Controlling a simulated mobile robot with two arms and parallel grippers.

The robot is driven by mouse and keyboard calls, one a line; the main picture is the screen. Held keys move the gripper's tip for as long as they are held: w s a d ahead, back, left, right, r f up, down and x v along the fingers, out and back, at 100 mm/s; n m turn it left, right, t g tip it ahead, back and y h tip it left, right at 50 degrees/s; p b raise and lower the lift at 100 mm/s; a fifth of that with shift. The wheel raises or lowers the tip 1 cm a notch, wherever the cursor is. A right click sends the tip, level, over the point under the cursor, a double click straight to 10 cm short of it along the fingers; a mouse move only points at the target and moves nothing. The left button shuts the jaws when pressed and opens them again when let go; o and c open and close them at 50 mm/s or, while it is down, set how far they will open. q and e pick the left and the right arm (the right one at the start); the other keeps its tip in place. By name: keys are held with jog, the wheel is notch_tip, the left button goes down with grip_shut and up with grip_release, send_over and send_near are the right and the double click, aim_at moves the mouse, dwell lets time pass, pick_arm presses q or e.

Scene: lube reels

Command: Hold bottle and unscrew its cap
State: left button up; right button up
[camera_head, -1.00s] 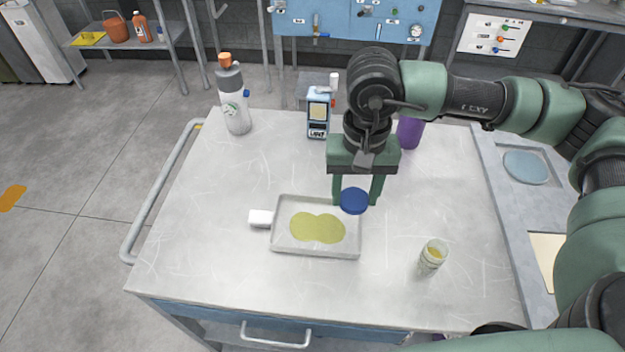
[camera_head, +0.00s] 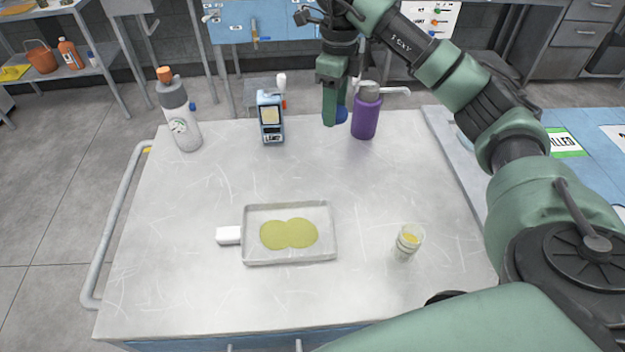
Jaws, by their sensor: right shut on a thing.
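A grey-white bottle with an orange cap (camera_head: 180,119) stands upright at the back left. A small clear jar (camera_head: 407,243) with yellow contents stands at the front right; no lid shows on it. My left gripper is not in view.
A shallow clear tray (camera_head: 333,247) with a yellow-green puddle lies mid-table, with a white block (camera_head: 228,235) at its left. A small blue device (camera_head: 271,118) stands at the back. The table (camera_head: 200,285) is mostly clear around them.

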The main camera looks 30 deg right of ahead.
aim_at(330, 173)
notch_tip(330, 173, down, 17)
jog(key=p, duration=0.4)
jog(key=shift+f, duration=0.65)
jog(key=shift+f, duration=0.1)
jog(key=o, duration=1.5)
jog(key=shift+o, duration=0.2)
